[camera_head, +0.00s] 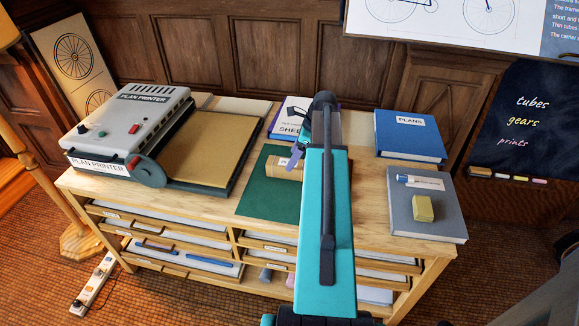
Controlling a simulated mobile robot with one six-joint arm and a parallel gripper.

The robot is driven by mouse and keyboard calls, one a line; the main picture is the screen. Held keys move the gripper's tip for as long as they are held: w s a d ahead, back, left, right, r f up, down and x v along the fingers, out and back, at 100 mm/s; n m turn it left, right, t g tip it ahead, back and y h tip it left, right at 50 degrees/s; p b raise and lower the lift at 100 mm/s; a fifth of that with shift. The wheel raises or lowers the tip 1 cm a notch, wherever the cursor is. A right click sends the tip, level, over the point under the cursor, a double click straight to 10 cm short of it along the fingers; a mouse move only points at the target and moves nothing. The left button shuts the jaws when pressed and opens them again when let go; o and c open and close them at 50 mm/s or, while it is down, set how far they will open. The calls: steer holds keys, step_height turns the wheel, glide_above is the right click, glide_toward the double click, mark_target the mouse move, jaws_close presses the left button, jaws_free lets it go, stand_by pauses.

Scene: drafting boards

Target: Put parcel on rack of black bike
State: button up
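A small tan box-like thing (284,167), which may be the parcel, lies on a dark green mat (262,203) in the middle of the wooden cabinet top. My teal arm hides its right side and much of the mat. My gripper (294,155) shows only as a lavender finger-like part just above the tan thing, left of my arm. I cannot tell whether it touches the thing or how its fingers stand. No black bike or rack is seen on the cabinet; bikes show only as drawings on the poster (455,22).
A plan printer (135,115) with a brown board (208,150) fills the left. A blue PLANS box (408,143) stands back right. A grey book (405,220) at front right bears a yellow block (424,208) and a marker (419,182). Drawers with rolls lie below.

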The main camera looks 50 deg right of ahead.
mark_target(287, 162)
steer(key=shift+w+f, duration=0.1)
steer(key=shift+f, duration=0.15)
steer(key=shift+a+f, duration=0.1)
steer(key=shift+f, duration=0.05)
steer(key=shift+p+x, duration=0.8)
steer(key=shift+x, duration=1.65)
steer(key=c, duration=1.6)
steer(key=shift+r+b, duration=0.9)
steer(key=shift+r, duration=4.15)
steer(key=shift+a, duration=0.1)
